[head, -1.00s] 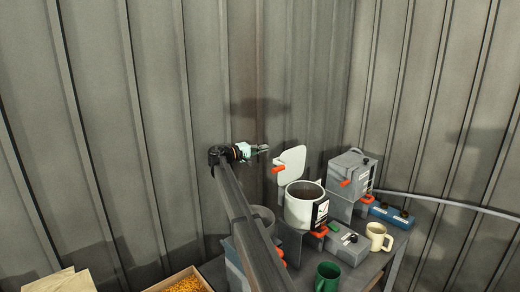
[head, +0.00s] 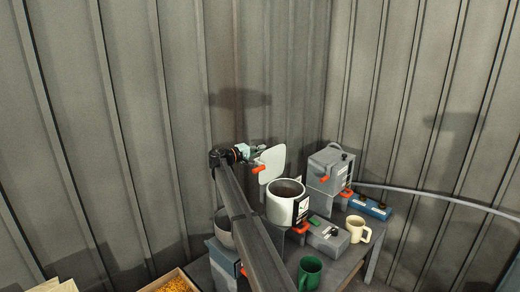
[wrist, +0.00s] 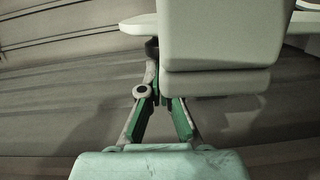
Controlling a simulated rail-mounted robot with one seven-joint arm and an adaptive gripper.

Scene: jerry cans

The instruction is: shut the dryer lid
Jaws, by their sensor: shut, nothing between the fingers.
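The dryer is a white round pot (head: 281,207) with a dark inside and a black-and-white label, in the head view. Its white lid (head: 272,164) stands raised, almost upright, at the pot's back left, with an orange handle (head: 259,169) at its left edge. In the wrist view my fingers (wrist: 160,98) with green pads are shut and empty. A pale blocky shape (wrist: 222,35) lies just beyond them; I cannot tell which part of the dryer it is, or whether they touch.
A grey box machine (head: 328,171) stands to the right of the pot. A blue box (head: 369,207), cream mug (head: 358,229), green mug (head: 310,272) and grey box (head: 328,235) are on the table. Corrugated walls close in behind. My arm crosses in front of a grey bowl.

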